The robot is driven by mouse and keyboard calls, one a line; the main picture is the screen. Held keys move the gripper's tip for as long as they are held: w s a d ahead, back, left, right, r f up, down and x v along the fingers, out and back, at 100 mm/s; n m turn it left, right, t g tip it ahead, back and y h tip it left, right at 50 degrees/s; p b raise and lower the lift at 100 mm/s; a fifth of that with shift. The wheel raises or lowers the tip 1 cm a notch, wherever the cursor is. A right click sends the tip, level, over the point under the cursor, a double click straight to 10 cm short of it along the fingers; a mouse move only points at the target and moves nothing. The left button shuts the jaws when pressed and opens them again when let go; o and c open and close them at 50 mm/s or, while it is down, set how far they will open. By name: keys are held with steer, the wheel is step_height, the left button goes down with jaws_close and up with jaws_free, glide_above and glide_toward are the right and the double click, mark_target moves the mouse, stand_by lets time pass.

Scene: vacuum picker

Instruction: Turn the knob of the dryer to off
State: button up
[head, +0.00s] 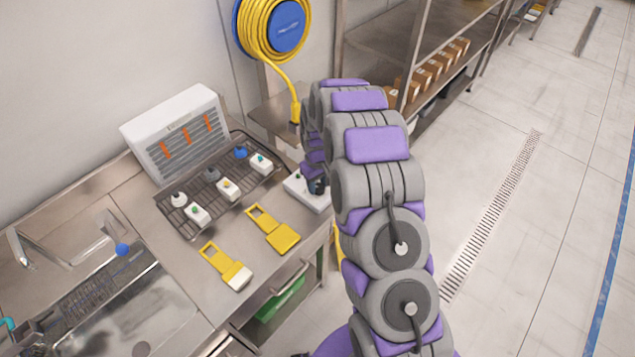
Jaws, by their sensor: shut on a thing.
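The dryer (178,132), a white unit with orange bars on its front, stands at the back of the steel counter. A white control box (303,192) sits at the counter's right edge. My gripper (318,186) points down over this box and is shut on what looks like its knob. The knob is mostly hidden by the gripper and too small to read, so its setting cannot be told.
Several small tools stand on a dark wire rack (207,172) before the dryer. Two yellow-handled tools, a brush (238,277) and a scraper (283,238), lie on the counter. A sink (150,305) is at left. A yellow hose reel (275,25) hangs behind.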

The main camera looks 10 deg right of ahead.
mark_target(318, 187)
steer(key=o, duration=1.1)
steer(key=shift+c, duration=0.2)
steer(key=shift+r, duration=0.1)
step_height(318, 187, up, 17)
steer(key=p, duration=0.1)
steer(key=s+r+m+g+b, duration=0.1)
steer(key=s+r, duration=0.3)
steer(key=s, duration=0.6)
steer(key=s+r+m+b, duration=0.1)
steer(key=s+r, duration=0.3)
steer(key=s, duration=0.6)
steer(key=s+f+m+b, duration=0.2)
steer(key=s, duration=2.1)
steer(key=shift+g, duration=0.4)
